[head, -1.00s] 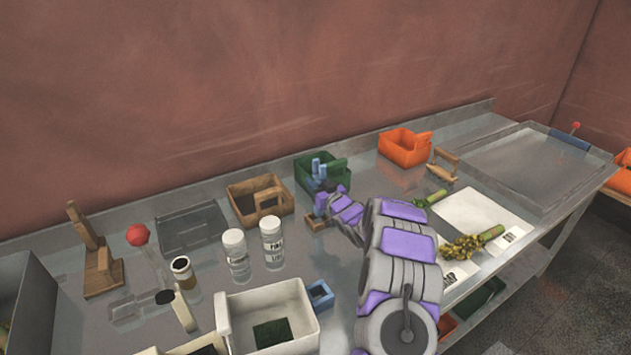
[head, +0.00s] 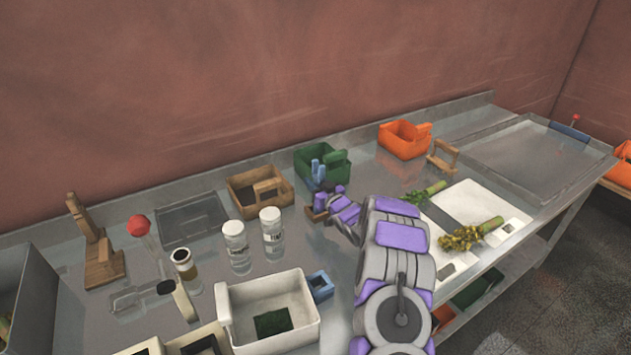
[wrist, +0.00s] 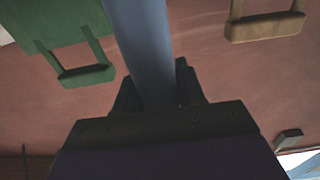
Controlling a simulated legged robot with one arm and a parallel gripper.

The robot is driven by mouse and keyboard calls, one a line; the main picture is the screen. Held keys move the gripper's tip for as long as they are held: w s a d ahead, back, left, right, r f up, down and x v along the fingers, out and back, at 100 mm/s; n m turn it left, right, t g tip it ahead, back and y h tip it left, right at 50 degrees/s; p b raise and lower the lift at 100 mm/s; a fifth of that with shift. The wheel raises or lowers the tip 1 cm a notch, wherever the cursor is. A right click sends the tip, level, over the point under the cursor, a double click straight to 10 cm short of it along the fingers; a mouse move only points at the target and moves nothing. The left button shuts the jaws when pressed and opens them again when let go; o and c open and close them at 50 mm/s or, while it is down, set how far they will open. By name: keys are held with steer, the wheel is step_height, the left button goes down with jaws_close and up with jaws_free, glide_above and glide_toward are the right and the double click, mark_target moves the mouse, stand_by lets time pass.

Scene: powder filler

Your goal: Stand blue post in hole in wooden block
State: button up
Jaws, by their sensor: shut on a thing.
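My gripper (head: 322,186) is shut on the blue post (head: 317,168) near the back of the bench, in front of the green bin. In the wrist view the blue post (wrist: 143,50) runs between the dark fingers (wrist: 155,92) and out past the top edge. In the head view the post's upper part shows above the fingers. The small wooden block (head: 313,216) lies just below and left of my gripper. My gripper hides part of the block. I cannot tell whether the post's lower end is in the hole.
The green bin (head: 341,172) and brown bin (head: 240,188) stand behind, with an orange bin (head: 396,150) farther right. Two white-capped jars (head: 271,242) stand left, and a white tub (head: 305,325) and small blue bin (head: 320,290) stand in front. A white sheet (head: 478,200) lies right.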

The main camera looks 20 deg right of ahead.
stand_by(0.3)
steer(key=o, duration=1.3)
steer(key=shift+c, duration=0.2)
steer(key=s+d+p, duration=0.3)
steer(key=s, duration=1.4)
steer(key=s+a+r+g+h, duration=0.1)
steer(key=s+a+r+g, duration=0.3)
steer(key=s, duration=1.1)
steer(key=s+a+r+m+g+h, duration=0.1)
steer(key=s+a+r+g, duration=0.4)
steer(key=s, duration=1.1)
steer(key=s+a+r+m+g+h, duration=0.1)
steer(key=s+a+r+g, duration=0.3)
steer(key=s+a+g, duration=0.6)
steer(key=s, duration=0.6)
steer(key=shift+r+g+h, duration=0.15)
steer(key=shift+g+h, duration=0.15)
steer(key=shift+g, duration=0.1)
